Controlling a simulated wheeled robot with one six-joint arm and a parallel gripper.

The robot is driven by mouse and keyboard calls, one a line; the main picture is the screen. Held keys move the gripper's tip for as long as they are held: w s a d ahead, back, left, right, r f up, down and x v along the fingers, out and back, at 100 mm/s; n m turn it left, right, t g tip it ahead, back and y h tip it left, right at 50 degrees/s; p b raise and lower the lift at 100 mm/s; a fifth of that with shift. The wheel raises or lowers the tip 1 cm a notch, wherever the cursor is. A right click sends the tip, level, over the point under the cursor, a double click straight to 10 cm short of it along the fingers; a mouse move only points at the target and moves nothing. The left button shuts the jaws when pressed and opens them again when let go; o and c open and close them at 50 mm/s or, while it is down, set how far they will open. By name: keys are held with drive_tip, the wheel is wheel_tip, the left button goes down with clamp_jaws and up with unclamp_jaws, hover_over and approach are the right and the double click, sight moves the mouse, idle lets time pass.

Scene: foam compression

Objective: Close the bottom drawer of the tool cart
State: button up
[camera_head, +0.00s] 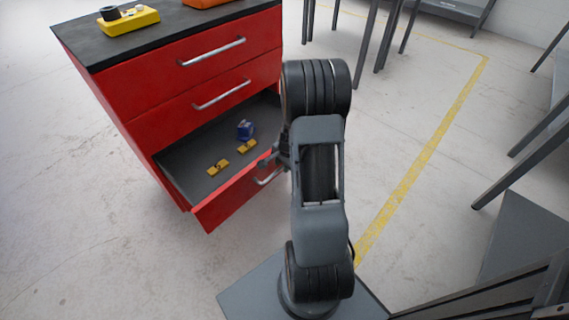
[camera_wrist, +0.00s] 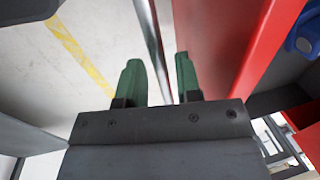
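The red tool cart (camera_head: 185,72) stands at the left in the head view. Its bottom drawer (camera_head: 228,204) is pulled out, while the two drawers above it are shut. My gripper (camera_head: 281,160) is at the bottom drawer's front, by the silver handle (camera_head: 268,179), and my arm partly hides that end. In the wrist view my gripper (camera_wrist: 158,62) has its two green fingers apart, with the handle bar (camera_wrist: 150,35) running between them. I see gaps on both sides of the bar. The red drawer front (camera_wrist: 215,45) is just right of the fingers.
The open drawer holds a blue object (camera_head: 245,130) and two yellow pieces (camera_head: 218,167). A yellow device (camera_head: 128,20) and an orange item sit on the cart's black top. Table legs stand behind and at the right. The floor left of the cart is clear.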

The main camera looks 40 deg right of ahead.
clamp_jaws()
drive_tip(key=shift+w, duration=0.1)
